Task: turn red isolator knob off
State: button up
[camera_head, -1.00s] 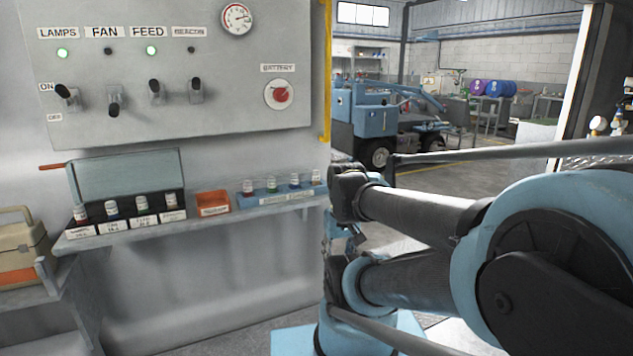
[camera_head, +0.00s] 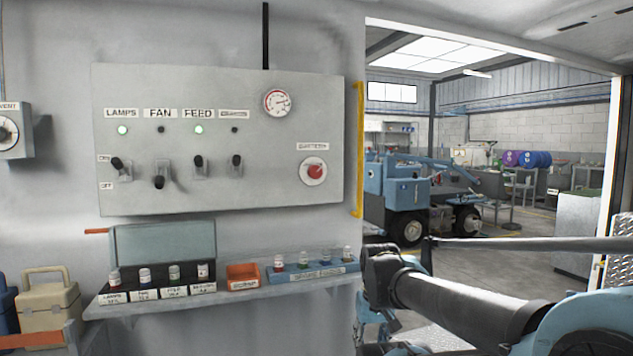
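The red isolator knob (camera_head: 314,171) sits on a round pale plate at the lower right of the grey wall panel (camera_head: 270,190). A small label (camera_head: 312,146) is above it, too blurred to read surely. The knob's exact pointing direction is too small to tell. My arm comes in from the lower right, well below and right of the panel. My gripper (camera_head: 374,320) seems to hang at the arm's near end, beside the shelf's right end. It is apart from the knob, and its fingers are not clear enough to read.
The panel also has several toggle switches (camera_head: 199,163), green lamps lit at LAMPS and FEED, and a gauge (camera_head: 277,102). A shelf (camera_head: 210,297) below juts out, bearing small jars and an orange bin (camera_head: 243,276). A yellow strip (camera_head: 358,150) edges the open doorway on the right.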

aim_at(315, 171)
jog(key=z, duration=0.75)
jog(key=k, duration=1.55)
jog(key=u, duration=0.65)
jog(key=i, duration=1)
